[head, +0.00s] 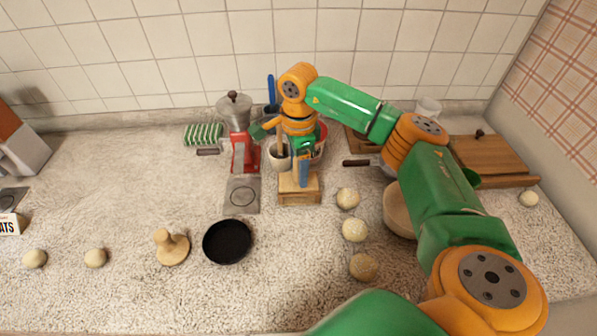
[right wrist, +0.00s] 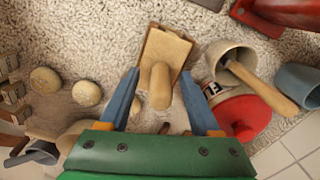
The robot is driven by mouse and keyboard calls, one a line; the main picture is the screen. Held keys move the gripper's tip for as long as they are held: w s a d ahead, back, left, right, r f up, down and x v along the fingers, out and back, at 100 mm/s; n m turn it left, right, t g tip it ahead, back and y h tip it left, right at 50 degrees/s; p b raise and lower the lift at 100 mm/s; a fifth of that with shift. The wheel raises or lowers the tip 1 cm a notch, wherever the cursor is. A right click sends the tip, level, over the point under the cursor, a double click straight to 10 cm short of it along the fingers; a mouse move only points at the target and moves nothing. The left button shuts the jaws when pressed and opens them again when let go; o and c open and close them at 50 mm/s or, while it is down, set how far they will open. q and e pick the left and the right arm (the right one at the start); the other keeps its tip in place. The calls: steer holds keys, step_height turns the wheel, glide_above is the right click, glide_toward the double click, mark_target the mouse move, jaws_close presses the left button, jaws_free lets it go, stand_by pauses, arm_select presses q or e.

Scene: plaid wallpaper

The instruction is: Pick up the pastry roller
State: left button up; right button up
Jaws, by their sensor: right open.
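A wooden piece with a flat block and a rounded handle, which I take to be the pastry roller (head: 299,197), is on the counter in the middle of the head view. In the right wrist view the pastry roller (right wrist: 160,86) has its handle between my blue fingers. My right gripper (head: 303,172) is above it, pointing down. In the right wrist view the right gripper (right wrist: 159,76) is open, with gaps beside the handle. My arm hides part of the roller in the head view. My left gripper is not in view.
The counter's left middle is clear.

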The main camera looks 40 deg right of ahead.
mark_target(292, 188)
steer(key=shift+f, duration=0.1)
jaws_close()
steer(key=shift+w+r+b, duration=0.1)
steer(key=shift+r+b, duration=0.35)
steer(key=shift+b, duration=0.1)
steer(key=shift+r+b, duration=0.6)
steer(key=shift+r, duration=0.15)
steer(key=s+a+r+b, duration=0.1)
steer(key=s+a+r, duration=0.5)
steer(key=a+r, duration=0.4)
steer(key=a, duration=0.2)
steer(key=shift+s+a+r, duration=0.2)
steer(key=shift+a+r, duration=0.1)
steer(key=shift+r, duration=0.05)
